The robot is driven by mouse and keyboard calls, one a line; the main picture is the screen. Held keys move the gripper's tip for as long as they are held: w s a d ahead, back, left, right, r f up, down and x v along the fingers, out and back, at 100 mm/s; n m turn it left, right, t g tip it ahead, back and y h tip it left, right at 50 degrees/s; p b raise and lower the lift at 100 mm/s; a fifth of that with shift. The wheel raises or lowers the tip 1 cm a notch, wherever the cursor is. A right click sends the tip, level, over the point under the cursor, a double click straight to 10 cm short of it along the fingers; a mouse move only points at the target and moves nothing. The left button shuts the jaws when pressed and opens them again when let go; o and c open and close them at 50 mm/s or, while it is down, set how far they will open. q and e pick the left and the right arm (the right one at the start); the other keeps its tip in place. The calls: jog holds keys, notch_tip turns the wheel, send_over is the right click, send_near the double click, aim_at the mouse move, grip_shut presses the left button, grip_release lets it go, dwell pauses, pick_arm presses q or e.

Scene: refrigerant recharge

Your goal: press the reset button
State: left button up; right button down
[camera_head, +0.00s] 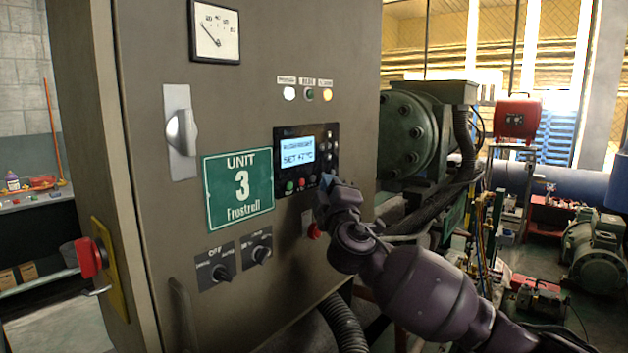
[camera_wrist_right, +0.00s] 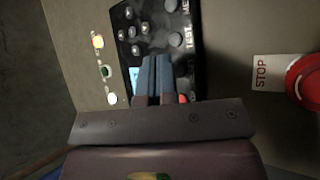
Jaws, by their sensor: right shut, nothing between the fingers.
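The control panel (camera_head: 306,160) is a dark box with a lit blue display (camera_head: 300,151) on the grey cabinet. A row of small buttons lies under the display, including a green one (camera_head: 289,187) and a red one (camera_head: 301,184). I cannot read which is labelled reset. My right gripper (camera_head: 325,184) is shut and empty at the panel's lower right corner. In the right wrist view its blue-grey fingers (camera_wrist_right: 153,77) overlap the panel and partly hide a red button (camera_wrist_right: 184,98); a grey button marked TEST (camera_wrist_right: 173,39) shows beside them. Contact cannot be told. My left gripper is out of view.
A red stop button (camera_head: 313,231) sits below the panel and shows large in the wrist view (camera_wrist_right: 306,82). Two rotary switches (camera_head: 221,272) (camera_head: 260,253) and a lever handle (camera_head: 181,132) stick out of the cabinet. Pipes and a green machine (camera_head: 412,135) stand to the right.

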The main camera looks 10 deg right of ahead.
jog(key=shift+w+a, duration=0.1)
dwell(0.3)
jog(key=shift+w+a, duration=0.2)
jog(key=shift+w, duration=0.05)
jog(key=shift+w+a+b, duration=0.2)
jog(key=shift+w+b, duration=0.05)
jog(key=shift+b, duration=0.15)
dwell(0.7)
dwell(0.4)
jog(key=shift+s+d, duration=0.25)
jog(key=shift+s, duration=0.05)
jog(key=shift+s+d, duration=0.25)
jog(key=shift+s, duration=0.05)
